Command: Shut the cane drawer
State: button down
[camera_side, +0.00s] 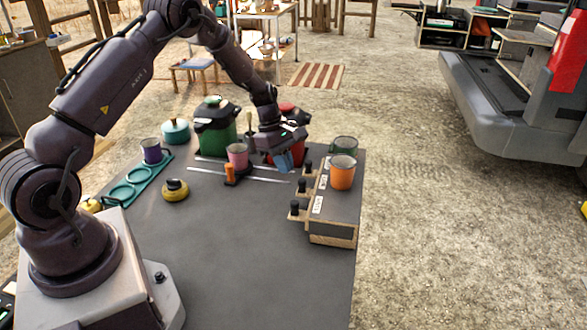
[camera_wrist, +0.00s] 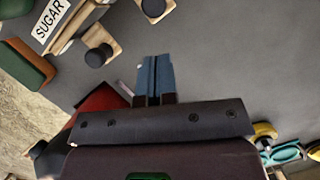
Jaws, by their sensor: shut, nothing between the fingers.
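A small dark cabinet (camera_side: 345,208) with wooden edges stands at the table's right side. Several black knobs on wooden tabs stick out from its left face, among them a near knob (camera_side: 295,208) and a middle knob (camera_side: 302,186). White labels lie along its top; only SUGAR (camera_wrist: 50,20) is readable, in the wrist view, so I cannot tell which drawer is cane or how far each is out. The wrist view also shows two knobs, one round black knob (camera_wrist: 98,54) nearer the label. My gripper (camera_side: 285,165) is shut and empty, left of the far knob, its blue fingers (camera_wrist: 155,64) together and apart from the knobs.
An orange cup (camera_side: 342,174) and a green cup (camera_side: 343,146) stand on the cabinet. The front table is clear.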

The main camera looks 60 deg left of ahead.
jog(key=a+v, duration=0.1)
jog(key=v, duration=0.9)
jog(key=s+d+r+m+t+y, duration=0.2)
jog(key=s+d+r+m, duration=0.7)
jog(key=s+m, duration=0.1)
jog(key=s+d+r+m+t+y, duration=0.1)
jog(key=s+d+r+m+t, duration=0.1)
jog(key=s+d+r+m, duration=0.7)
jog(key=shift+s+d+m+y, duration=0.4)
jog(key=shift+s+d+m, duration=0.65)
jog(key=shift+s, duration=1.2)
jog(key=shift+a+r+m, duration=0.15)
jog(key=shift+a+m, duration=0.1)
